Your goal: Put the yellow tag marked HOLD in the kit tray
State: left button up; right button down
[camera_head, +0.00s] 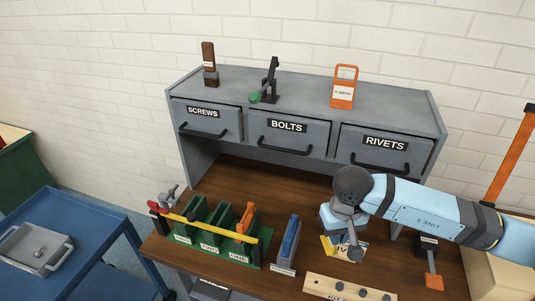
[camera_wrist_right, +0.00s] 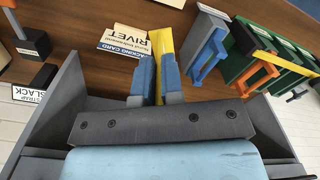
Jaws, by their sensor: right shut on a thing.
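My right gripper (camera_head: 343,250) is low over the wooden bench, its blue fingers pointing down. In the right wrist view the fingers (camera_wrist_right: 158,85) are shut on a thin yellow piece (camera_wrist_right: 161,48), which looks like the yellow tag. No HOLD marking can be read on it. A bit of yellow (camera_head: 328,248) also shows beside the gripper in the head view. A shallow grey tray (camera_head: 18,262) with a small item in it sits on the blue cart at the left; no label on it can be read. My left gripper is not in view.
A white packing card (camera_wrist_right: 118,46) lies near the fingers. A green slotted rack (camera_head: 215,240) with a yellow bar, a blue-and-grey holder (camera_head: 287,246) and a wooden strip (camera_head: 345,289) stand close by. A grey drawer cabinet (camera_head: 305,95) rises behind. A gap separates bench and cart.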

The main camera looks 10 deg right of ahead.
aim_at(32, 249)
jog(key=j+u, duration=0.1)
jog(key=j, duration=0.45)
jog(key=i+j, duration=0.1)
jog(key=j, duration=0.45)
jog(key=i+j+u, duration=0.15)
jog(key=j, duration=0.45)
jog(key=j+u, duration=0.1)
jog(key=j, duration=0.45)
jog(key=i+j, duration=0.15)
jog(key=j, duration=0.4)
jog(key=i+j+u, duration=0.15)
jog(key=j, duration=0.4)
jog(key=i+j+u, duration=0.1)
jog(key=j, duration=0.4)
jog(key=i+j+u, duration=0.1)
jog(key=j, duration=0.4)
jog(key=i, duration=0.1)
